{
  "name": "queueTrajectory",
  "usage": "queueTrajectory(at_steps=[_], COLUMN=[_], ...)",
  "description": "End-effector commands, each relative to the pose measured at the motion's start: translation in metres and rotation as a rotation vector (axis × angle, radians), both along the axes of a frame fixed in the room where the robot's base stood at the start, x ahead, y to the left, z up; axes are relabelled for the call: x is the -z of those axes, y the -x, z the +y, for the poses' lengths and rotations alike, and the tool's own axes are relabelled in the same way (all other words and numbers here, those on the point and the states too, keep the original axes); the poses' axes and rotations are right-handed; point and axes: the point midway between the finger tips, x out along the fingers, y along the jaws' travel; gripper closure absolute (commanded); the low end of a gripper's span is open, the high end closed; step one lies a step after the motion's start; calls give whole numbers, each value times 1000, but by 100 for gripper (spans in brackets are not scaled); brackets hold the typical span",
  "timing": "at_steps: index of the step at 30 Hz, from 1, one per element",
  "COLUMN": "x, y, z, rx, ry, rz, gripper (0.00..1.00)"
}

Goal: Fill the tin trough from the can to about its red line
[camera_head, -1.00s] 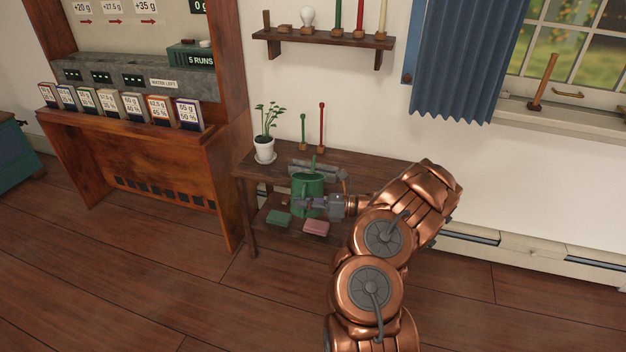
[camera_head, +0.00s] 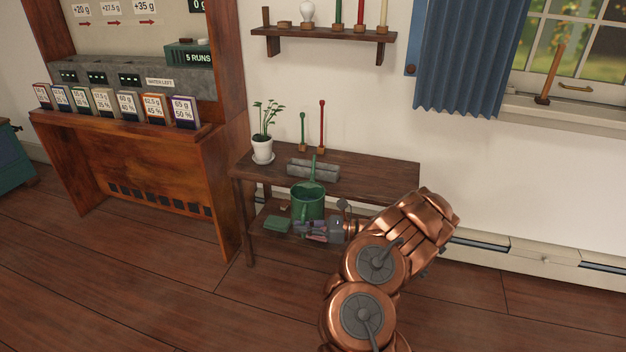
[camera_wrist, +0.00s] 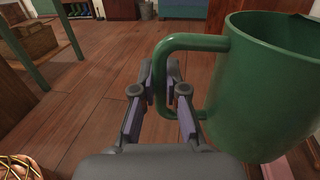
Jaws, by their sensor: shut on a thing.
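The green watering can (camera_head: 307,203) is in front of the side table, below the tabletop in the picture, and looks upright. Its spout rises in front of the trough. The can also fills the right of the wrist view (camera_wrist: 268,85). My gripper (camera_head: 312,230) is shut on the can's handle, whose loop passes between the fingers (camera_wrist: 160,88) in the wrist view. The grey tin trough (camera_head: 325,173) lies on the table behind the can, partly covered by the spout. I cannot make out its red line or any water in it.
A potted plant (camera_head: 263,148) and two slim stands, green (camera_head: 303,130) and red (camera_head: 321,125), are on the side table (camera_head: 375,178). A green block (camera_head: 278,224) sits on its lower shelf. A wooden cabinet (camera_head: 160,170) is at left. The floor in front is clear.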

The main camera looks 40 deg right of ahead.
Motion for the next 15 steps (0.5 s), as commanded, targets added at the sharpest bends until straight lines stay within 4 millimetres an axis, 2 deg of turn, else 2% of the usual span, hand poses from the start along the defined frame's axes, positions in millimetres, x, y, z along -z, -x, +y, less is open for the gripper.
queueTrajectory(at_steps=[10,15], x=[-1,-7], y=[0,0], z=[0,0], rx=[0,0], ry=[6,6], rz=[-9,-10], gripper=[100,100])
